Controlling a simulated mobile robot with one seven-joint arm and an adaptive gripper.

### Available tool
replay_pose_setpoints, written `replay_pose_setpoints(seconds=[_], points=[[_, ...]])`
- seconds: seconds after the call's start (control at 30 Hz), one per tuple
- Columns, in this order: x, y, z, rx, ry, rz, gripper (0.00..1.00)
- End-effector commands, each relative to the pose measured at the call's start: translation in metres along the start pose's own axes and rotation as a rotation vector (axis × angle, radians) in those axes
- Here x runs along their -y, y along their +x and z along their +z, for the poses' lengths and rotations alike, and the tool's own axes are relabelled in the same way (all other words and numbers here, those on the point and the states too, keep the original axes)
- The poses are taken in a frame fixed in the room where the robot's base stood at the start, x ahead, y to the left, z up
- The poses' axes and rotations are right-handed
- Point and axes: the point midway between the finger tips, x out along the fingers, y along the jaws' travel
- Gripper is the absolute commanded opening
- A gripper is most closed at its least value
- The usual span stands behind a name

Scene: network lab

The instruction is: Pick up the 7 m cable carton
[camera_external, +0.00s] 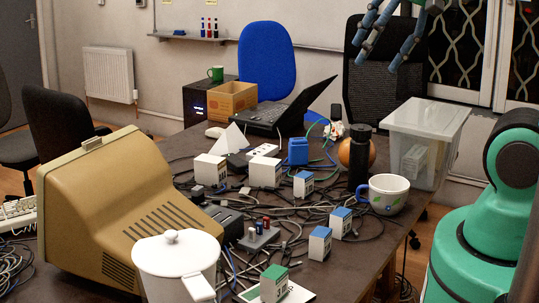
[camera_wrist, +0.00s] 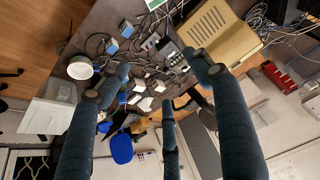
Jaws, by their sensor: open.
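Several small white cartons stand among cables on the dark table. Three have blue tops: a near one (camera_external: 319,244), one to its right (camera_external: 341,223) and one farther back (camera_external: 303,185). One with a green top (camera_external: 273,284) stands at the front edge of the picture. Their printed labels are too small to read, so I cannot tell which is the 7 m one. Two blue-topped cartons also show in the wrist view (camera_wrist: 126,29) (camera_wrist: 112,46). My gripper (camera_external: 382,48) is open and empty, high above the table's back right; its spread fingers fill the wrist view (camera_wrist: 160,75).
A white mug (camera_external: 388,195), black bottle (camera_external: 360,160) and clear bin (camera_external: 425,140) stand at the right. A beige monitor (camera_external: 120,210) and white lidded pot (camera_external: 178,265) stand at the left. Loose cables (camera_external: 270,212) cover the middle; plain white boxes (camera_external: 264,172) and a laptop (camera_external: 285,108) lie behind.

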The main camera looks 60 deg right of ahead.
Motion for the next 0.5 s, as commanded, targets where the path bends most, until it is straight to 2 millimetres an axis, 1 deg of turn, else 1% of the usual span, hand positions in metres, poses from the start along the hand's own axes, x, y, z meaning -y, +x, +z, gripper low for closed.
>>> replay_pose_setpoints(seconds=[0.17, 0.27, 0.37, 0.5], points=[[-0.001, 0.001, -0.002, 0.003, 0.001, 0.002, 0.65], [-0.003, 0.003, -0.007, 0.010, 0.002, 0.008, 0.65], [-0.007, 0.008, -0.016, 0.020, 0.003, 0.017, 0.65], [-0.015, 0.019, -0.033, 0.042, 0.004, 0.037, 0.65]])
